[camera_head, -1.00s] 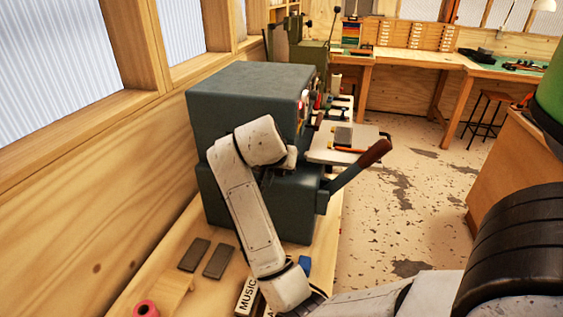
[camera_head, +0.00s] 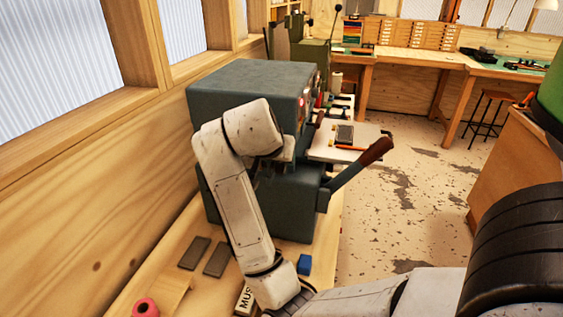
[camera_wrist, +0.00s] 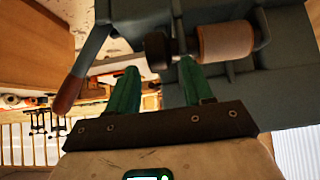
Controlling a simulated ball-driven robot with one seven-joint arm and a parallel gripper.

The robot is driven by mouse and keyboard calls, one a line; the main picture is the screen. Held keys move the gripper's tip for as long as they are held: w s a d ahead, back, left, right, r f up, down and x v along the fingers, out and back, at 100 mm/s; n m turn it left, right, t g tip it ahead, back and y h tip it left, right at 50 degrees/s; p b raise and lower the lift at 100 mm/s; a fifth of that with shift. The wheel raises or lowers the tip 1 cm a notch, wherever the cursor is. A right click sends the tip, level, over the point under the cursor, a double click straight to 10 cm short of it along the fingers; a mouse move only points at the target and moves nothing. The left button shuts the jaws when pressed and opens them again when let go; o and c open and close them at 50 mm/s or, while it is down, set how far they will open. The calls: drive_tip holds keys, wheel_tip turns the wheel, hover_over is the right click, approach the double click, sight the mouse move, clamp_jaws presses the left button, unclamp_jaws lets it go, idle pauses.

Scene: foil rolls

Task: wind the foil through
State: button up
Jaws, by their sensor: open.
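The blue-grey press machine (camera_head: 245,85) stands on the bench along the left wall. In the wrist view, a tan foil roll (camera_wrist: 225,41) sits on a shaft against the machine body (camera_wrist: 285,65). A dark round knob (camera_wrist: 157,50) is at the left end of that shaft. My gripper (camera_wrist: 157,78) has two green fingers, apart and with nothing held. The knob shows just beyond the gap between the fingertips; I cannot tell whether they touch it. In the head view my arm hides the gripper and roll.
The machine's lever with a brown handle (camera_head: 376,151) sticks out to the right; it is at the left in the wrist view (camera_wrist: 68,95). Two grey bars (camera_head: 205,256), a pink roll (camera_head: 146,307) and a blue block (camera_head: 304,264) lie on the bench.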

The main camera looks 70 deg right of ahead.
drive_tip(key=shift+p+v, duration=0.4)
drive_tip(key=shift+v, duration=2.4)
